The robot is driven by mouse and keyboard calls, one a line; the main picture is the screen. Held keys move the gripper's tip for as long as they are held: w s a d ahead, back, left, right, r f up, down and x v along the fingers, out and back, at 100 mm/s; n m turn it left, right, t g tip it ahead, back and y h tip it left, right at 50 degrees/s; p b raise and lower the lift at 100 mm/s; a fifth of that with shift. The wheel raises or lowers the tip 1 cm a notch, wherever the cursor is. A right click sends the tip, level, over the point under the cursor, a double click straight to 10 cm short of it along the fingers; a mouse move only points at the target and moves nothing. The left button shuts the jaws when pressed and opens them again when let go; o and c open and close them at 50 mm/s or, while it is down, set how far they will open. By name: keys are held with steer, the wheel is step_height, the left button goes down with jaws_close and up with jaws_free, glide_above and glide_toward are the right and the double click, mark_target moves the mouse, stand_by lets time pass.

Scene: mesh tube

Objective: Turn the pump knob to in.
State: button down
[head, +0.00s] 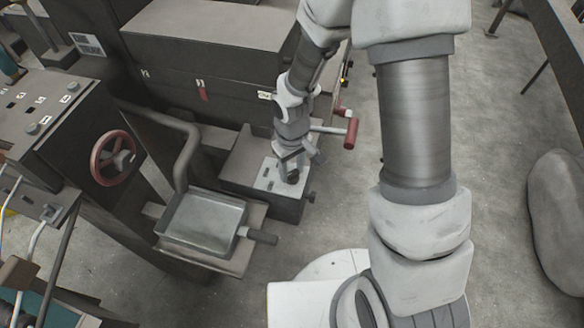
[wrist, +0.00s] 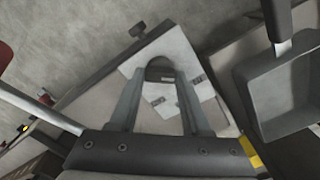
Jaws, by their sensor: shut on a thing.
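The pump knob (head: 292,177) is a small dark knob on a pale plate (head: 268,181) on top of a low dark box. In the wrist view the knob (wrist: 159,64) shows as a dark rounded shape between my fingertips. My gripper (head: 290,163) points down at the plate, its fingers shut on the knob. The wrist view shows my gripper (wrist: 160,76) with one finger on each side of it. Small labels (wrist: 197,79) lie on the plate beside the knob; their words are too small to read. The fingers hide part of the knob.
A metal tray (head: 203,221) with a dark handle stands at the left of the box; it also shows in the wrist view (wrist: 285,92). A red handwheel (head: 112,158) is on the left machine.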

mark_target(293, 173)
steer(key=shift+c, duration=1.8)
jaws_free()
step_height(293, 173, up, 17)
steer(key=p, duration=0.2)
steer(key=shift+r, duration=0.2)
steer(key=s+d+r+m+t, duration=0.5)
steer(key=s+d+r, duration=0.6)
steer(key=r, duration=0.4)
steer(key=shift+s+r+m+t, duration=0.2)
steer(key=shift+s+m+t, duration=0.1)
steer(key=shift+s+m, duration=0.4)
